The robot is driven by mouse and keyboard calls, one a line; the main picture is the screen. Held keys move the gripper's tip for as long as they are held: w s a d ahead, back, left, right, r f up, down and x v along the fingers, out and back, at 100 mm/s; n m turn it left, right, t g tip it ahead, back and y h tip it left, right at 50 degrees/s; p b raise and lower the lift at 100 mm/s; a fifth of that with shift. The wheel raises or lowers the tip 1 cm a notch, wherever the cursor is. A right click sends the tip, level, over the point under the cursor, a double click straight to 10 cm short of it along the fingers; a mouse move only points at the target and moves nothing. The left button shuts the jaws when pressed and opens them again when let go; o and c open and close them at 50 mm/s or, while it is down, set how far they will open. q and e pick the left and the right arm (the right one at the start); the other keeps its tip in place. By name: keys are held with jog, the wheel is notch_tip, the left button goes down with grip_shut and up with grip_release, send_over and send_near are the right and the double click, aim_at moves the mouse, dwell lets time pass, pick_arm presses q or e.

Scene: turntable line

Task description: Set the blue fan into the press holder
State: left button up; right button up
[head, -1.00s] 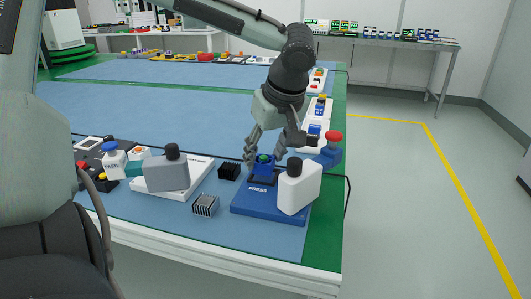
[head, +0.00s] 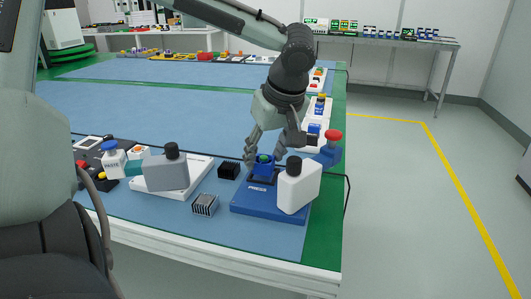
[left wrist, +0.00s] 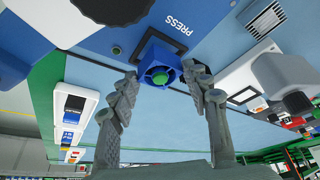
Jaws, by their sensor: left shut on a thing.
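The blue fan (head: 263,166) has a green hub and also shows in the left wrist view (left wrist: 159,66). My left gripper (head: 262,158) points down and is shut on it, one finger on each side; the fingers also show in the left wrist view (left wrist: 163,78). The fan is at the black-framed press holder (head: 258,180) on the blue base (head: 250,205) marked PRESS. The fan hides part of the holder frame; I cannot tell whether it is fully seated or slightly above. My right gripper is not in view.
A white bottle (head: 299,188) with a black cap stands at the base's right, close to the gripper. A blue part with a red knob (head: 333,136) is behind it. A black block (head: 229,170), a striped heatsink (head: 205,205) and a grey bottle (head: 167,172) are to the left.

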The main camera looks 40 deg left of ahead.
pick_arm(q)
jog(key=shift+f+b, duration=0.4)
jog(key=shift+f, duration=0.25)
jog(key=o, duration=1.2)
jog(key=shift+r, duration=0.1)
jog(key=v, duration=1.2)
